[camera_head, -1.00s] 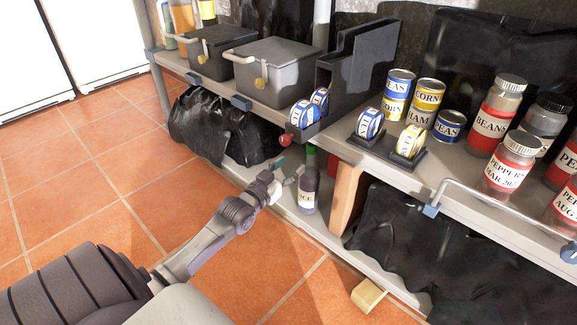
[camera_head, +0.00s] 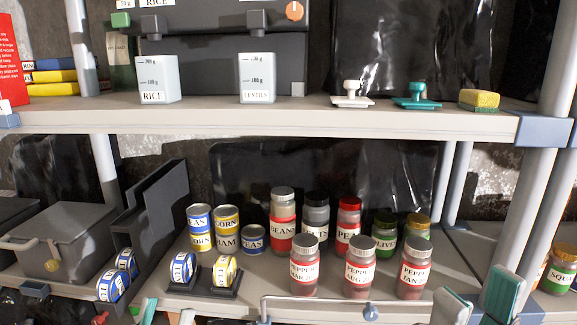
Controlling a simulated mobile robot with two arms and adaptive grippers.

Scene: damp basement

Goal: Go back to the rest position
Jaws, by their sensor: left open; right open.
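My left gripper (camera_head: 167,314) shows only as small teal and grey fingertips at the bottom edge, left of centre, in front of the shelf; the rest of it is cut off. It is open, with nothing visible between the fingertips. My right gripper (camera_head: 480,305) stands at the bottom right, with two teal-and-white fingers pointing up and apart. It is open and empty, in front of the right part of the middle shelf (camera_head: 260,283).
Jars, such as a PEPPER jar (camera_head: 305,270), and stacked cans (camera_head: 228,220) stand on the middle shelf. A metal rail (camera_head: 320,301) runs along its front. The upper shelf (camera_head: 300,120) holds measuring cups, stampers and a yellow sponge (camera_head: 479,99). A post (camera_head: 535,205) stands at the right.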

